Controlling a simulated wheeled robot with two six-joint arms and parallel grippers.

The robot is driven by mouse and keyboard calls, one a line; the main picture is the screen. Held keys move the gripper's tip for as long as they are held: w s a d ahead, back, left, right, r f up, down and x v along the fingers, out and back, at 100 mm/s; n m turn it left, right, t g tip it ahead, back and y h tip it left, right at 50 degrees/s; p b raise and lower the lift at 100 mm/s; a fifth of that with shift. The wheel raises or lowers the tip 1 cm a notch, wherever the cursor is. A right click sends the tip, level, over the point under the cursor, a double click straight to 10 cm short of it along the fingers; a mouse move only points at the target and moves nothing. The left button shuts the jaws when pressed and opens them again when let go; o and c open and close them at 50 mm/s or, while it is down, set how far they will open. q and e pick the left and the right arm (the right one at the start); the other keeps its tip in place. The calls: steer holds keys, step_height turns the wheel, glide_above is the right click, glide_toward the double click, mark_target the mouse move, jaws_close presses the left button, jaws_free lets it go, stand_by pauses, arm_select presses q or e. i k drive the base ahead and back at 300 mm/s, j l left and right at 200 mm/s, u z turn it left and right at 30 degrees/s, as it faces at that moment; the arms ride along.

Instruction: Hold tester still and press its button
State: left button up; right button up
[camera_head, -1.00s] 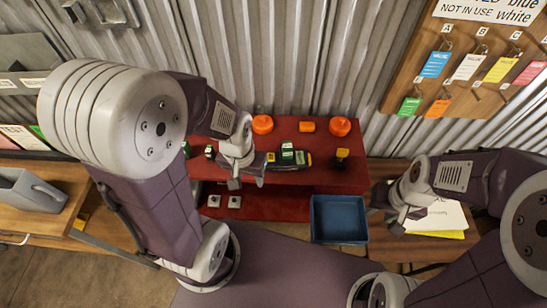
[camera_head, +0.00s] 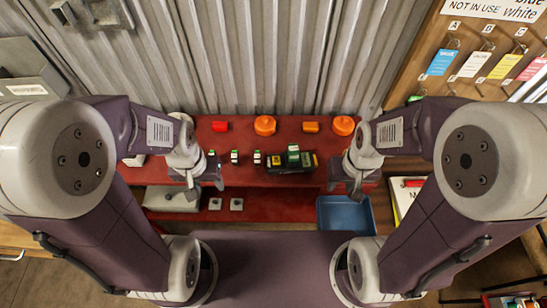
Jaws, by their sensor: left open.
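A dark device with a green block on top and a yellow end (camera_head: 292,160), probably the tester, lies on the red shelf right of centre. Its button is too small to make out. My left gripper (camera_head: 205,184) is open and empty at the shelf's front left, well left of the device. My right gripper (camera_head: 345,186) looks open and empty, a little right of and in front of the device. Neither gripper touches it.
Orange round parts (camera_head: 265,125) and (camera_head: 343,125), an orange cylinder (camera_head: 311,126) and a red piece (camera_head: 219,126) sit at the back of the red shelf (camera_head: 280,180). A blue bin (camera_head: 346,214) stands below my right gripper. A tag board (camera_head: 470,85) hangs at right.

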mark_target(276, 160)
steer(key=i+j+z, duration=0.1)
steer(key=j+z, duration=1.55)
steer(key=z, duration=0.15)
steer(key=k, duration=0.05)
